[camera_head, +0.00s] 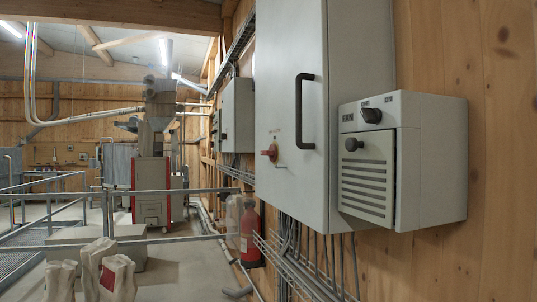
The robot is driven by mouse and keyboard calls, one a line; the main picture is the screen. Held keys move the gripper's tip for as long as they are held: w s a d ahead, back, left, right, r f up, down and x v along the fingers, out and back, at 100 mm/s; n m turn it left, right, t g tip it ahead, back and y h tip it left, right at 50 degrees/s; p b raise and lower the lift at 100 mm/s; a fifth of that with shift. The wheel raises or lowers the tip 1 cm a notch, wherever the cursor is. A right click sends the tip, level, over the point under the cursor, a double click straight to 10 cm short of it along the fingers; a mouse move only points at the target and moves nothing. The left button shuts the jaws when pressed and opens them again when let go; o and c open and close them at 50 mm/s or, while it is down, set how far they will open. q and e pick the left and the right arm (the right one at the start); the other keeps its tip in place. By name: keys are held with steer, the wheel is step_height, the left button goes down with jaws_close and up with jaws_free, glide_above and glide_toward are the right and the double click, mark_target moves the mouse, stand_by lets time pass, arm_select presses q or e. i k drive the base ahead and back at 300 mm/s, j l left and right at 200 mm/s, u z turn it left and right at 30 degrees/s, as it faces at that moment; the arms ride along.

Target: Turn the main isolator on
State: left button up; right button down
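A large grey cabinet (285,60) hangs on the wooden wall at the centre right. A small red rotary handle (269,152) sits low on its door, at the left. It looks like the main isolator. I cannot read its position or the faint marking above it. A thin light-coloured hook-like piece (281,166) is beside it. A long black door handle (304,110) is to its right. The door appears closed. Neither of my grippers is in view.
A smaller box (435,165) with a dark knob (371,115) and a louvred front is right of the cabinet. Cables and a wire tray (300,265) run below. A red extinguisher (250,235), sacks (100,275) and railings (160,191) stand at left.

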mark_target(272, 152)
steer(key=i+j+z, duration=0.15)
steer(key=i, duration=0.3)
steer(key=i+j+z, duration=0.1)
steer(key=i+j, duration=0.25)
steer(key=i, duration=0.1)
